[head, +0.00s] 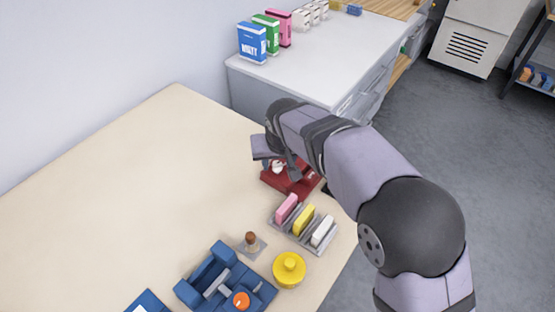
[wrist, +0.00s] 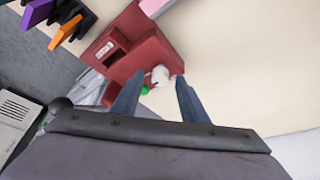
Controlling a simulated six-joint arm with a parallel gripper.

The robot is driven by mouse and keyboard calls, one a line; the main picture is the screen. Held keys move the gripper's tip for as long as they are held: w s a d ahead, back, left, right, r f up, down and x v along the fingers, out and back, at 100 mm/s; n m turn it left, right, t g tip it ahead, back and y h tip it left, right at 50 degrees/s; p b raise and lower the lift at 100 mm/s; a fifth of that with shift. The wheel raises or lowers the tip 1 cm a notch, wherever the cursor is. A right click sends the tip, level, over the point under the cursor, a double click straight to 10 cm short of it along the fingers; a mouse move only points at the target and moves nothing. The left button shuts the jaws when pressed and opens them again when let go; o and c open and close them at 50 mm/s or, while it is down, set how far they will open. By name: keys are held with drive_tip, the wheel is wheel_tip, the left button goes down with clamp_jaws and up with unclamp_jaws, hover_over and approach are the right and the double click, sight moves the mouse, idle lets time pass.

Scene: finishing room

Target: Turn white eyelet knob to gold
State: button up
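The red device (head: 291,184) stands near the right edge of the beige table, below my gripper. In the wrist view the red device (wrist: 138,52) fills the upper middle, with a small label plate on it. Its white knob (wrist: 160,76) shows between my fingertips, with a green mark (wrist: 145,90) beside it. In the head view the white knob (head: 277,167) is partly hidden by my gripper (head: 275,160). My gripper (wrist: 158,84) is open, one finger on each side of the knob; I cannot tell whether they touch it. No gold mark is visible.
A grey holder (head: 325,241) with pink, yellow and white blocks stands close by. A yellow round container (head: 289,269), a small brown-topped item (head: 251,239) and a blue device (head: 213,277) with an orange knob are nearer the front. The table's left side is clear.

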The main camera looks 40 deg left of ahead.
drive_tip(key=shift+f, duration=0.15)
drive_tip(key=shift+c, duration=0.2)
clamp_jaws()
